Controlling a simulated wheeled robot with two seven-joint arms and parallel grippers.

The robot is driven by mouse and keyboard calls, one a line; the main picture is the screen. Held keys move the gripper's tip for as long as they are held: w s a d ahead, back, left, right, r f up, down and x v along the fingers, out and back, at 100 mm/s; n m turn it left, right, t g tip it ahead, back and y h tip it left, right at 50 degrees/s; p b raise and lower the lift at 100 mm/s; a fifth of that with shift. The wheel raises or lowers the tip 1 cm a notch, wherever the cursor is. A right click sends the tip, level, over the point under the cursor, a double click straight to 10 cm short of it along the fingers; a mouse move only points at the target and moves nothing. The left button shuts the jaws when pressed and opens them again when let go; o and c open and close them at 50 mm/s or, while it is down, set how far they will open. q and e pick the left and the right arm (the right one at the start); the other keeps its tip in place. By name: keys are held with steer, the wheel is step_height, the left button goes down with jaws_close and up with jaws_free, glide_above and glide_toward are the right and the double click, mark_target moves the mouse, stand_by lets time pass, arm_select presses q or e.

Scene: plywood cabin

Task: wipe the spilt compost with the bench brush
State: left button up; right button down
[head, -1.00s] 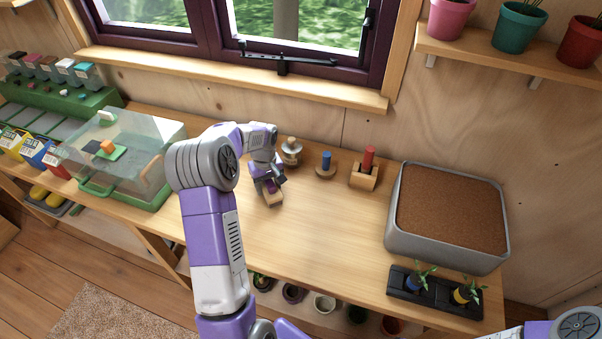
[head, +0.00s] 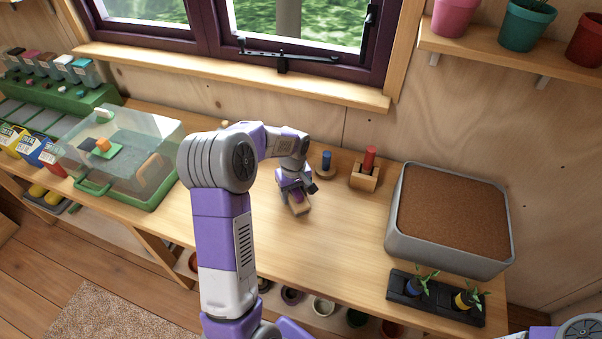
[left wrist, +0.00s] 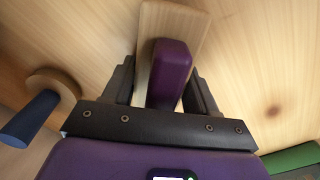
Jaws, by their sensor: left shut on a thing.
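My left gripper (head: 295,188) is shut on the bench brush (head: 300,207), which has a pale wooden block and a purple grip. In the left wrist view the purple grip (left wrist: 172,72) sits between the two dark fingers, with the wooden block (left wrist: 172,20) beyond it. The brush is low over the middle of the wooden bench (head: 340,235); I cannot tell whether it touches. I see no spilt compost on the bare bench; the arm and gripper hide part of it. My right gripper is not in view.
A grey tray (head: 398,232) of brown compost stands at the right, with a black seedling holder (head: 435,297) in front. A blue peg (head: 326,160) and a red peg (head: 369,158) stand behind. A clear green-based box (head: 110,190) is left. The bench front centre is clear.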

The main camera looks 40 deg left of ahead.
arm_select(q)
steer(key=shift+w+d, duration=0.1)
steer(key=shift+d, duration=0.4)
steer(key=shift+w+d+r, duration=0.1)
steer(key=shift+d+r, duration=0.05)
steer(key=shift+d, duration=0.05)
steer(key=shift+w+r+p, duration=0.1)
steer(key=shift+r+p, duration=0.45)
steer(key=shift+r, duration=0.4)
steer(key=shift+s+a+r+p, duration=0.1)
steer(key=shift+s+r+p, duration=0.1)
steer(key=shift+r+p, duration=2.1)
steer(key=shift+r, duration=0.7)
